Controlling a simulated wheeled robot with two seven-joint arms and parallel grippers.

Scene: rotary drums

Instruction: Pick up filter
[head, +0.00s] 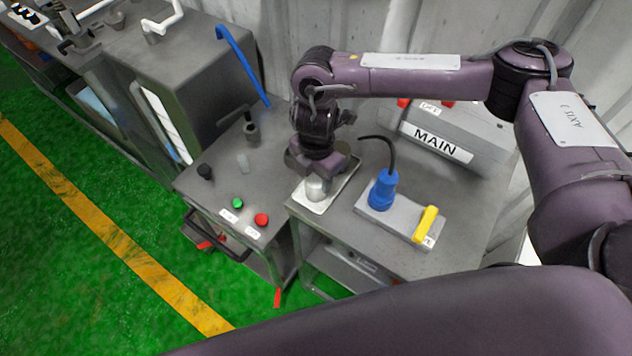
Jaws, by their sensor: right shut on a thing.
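The filter looks like a small pale metal cylinder (316,187) over a light tray (313,204) on the grey metal table. My right gripper (317,174) reaches down from above and is shut on the cylinder; its fingers are small and partly hidden by the wrist. I cannot tell whether the cylinder touches the tray or hangs just above it. My left gripper is not in view.
Right of the tray stand a blue plug with a black cable (383,190) and a yellow handle (428,224). A box marked MAIN (437,143) is behind. Green (238,203) and red (261,220) buttons are on the left. A grey cabinet (190,70) stands further left.

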